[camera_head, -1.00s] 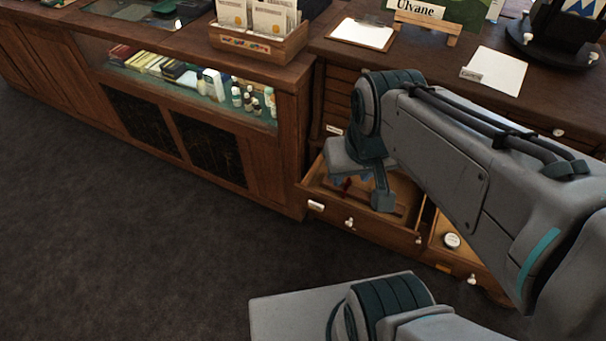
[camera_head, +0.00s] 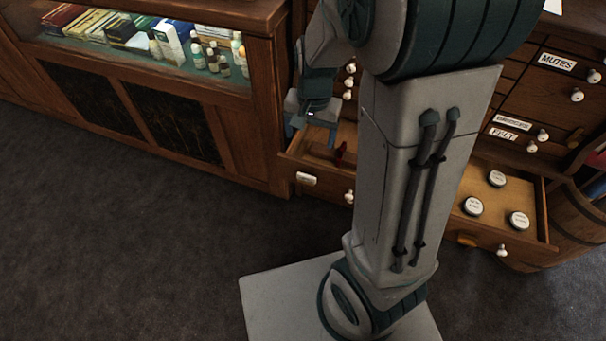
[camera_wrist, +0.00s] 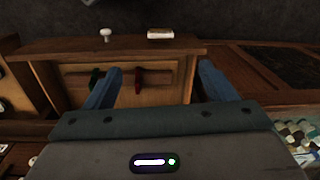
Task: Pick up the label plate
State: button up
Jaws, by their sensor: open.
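A small white label plate (camera_head: 306,178) is on the front of the open left drawer (camera_head: 320,187), left of its white knob. In the wrist view the plate (camera_wrist: 160,34) shows beyond the drawer's front edge, right of the knob; I cannot read it. Another plate reads "MUTES" (camera_head: 557,61) on a closed drawer at right. My gripper (camera_head: 311,124) is over the left drawer. Its two blue fingers stand apart and empty in the wrist view (camera_wrist: 160,72), spanning part of the drawer interior, with the plate farther out, untouched.
A dark red object (camera_wrist: 153,78) and a dark green one (camera_wrist: 97,78) are in the left drawer. An open right drawer (camera_head: 477,234) holds round white-lidded containers (camera_head: 473,206). The glass display case (camera_head: 150,50) stands at left.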

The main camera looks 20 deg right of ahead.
jog(key=m+b, duration=0.1)
jog(key=b, duration=0.1)
send_over(307, 174)
notch_tip(307, 174, down, 6)
jog(key=f, duration=0.2)
jog(key=f+b, duration=0.1)
jog(key=f, duration=0.2)
jog(key=f+b, duration=0.1)
jog(key=f, duration=0.2)
jog(key=shift+s+d, duration=0.15)
jog(key=shift+s, duration=0.1)
jog(key=f+b, duration=0.1)
jog(key=f, duration=0.1)
jog(key=f+b, duration=0.1)
jog(key=f, duration=0.2)
jog(key=shift+w+a+f, duration=0.2)
jog(key=shift+f, duration=0.05)
jog(key=c, duration=1.1)
